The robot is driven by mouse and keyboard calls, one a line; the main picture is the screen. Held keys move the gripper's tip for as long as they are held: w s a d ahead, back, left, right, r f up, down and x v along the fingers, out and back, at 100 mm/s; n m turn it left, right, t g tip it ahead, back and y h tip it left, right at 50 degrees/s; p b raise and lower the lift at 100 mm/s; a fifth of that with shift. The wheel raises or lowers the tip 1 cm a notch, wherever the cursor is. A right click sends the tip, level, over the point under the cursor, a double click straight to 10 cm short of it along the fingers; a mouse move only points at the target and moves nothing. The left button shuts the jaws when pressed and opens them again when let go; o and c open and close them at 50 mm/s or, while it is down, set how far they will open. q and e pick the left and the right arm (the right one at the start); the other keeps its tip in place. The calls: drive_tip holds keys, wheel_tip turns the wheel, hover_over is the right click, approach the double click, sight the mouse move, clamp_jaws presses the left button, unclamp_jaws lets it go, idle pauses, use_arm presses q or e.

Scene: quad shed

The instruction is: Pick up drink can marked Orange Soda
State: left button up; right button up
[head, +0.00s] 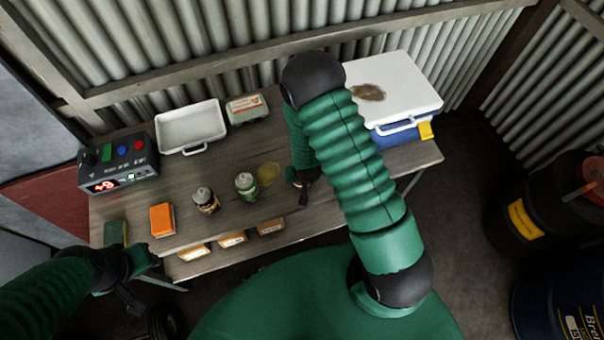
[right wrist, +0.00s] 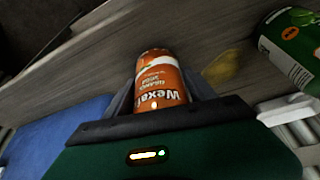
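In the right wrist view, an orange can (right wrist: 160,82) with white "Wexel" lettering lies between the fingers of my right gripper (right wrist: 160,95). The smaller print is hard to read. The fingers sit close along both sides of the can; whether they press on it is unclear. In the head view my right gripper (head: 302,182) is at the front right part of the bench, and the can is mostly hidden by my arm. My left gripper (head: 130,278) is off the bench's front left corner, holding nothing that I can see; its opening is unclear.
A blue cooler with a white lid (head: 410,90) is at right. Dark drums (head: 530,220) stand beyond.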

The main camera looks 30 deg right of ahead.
clamp_jaws()
drive_tip(key=shift+r, duration=0.1)
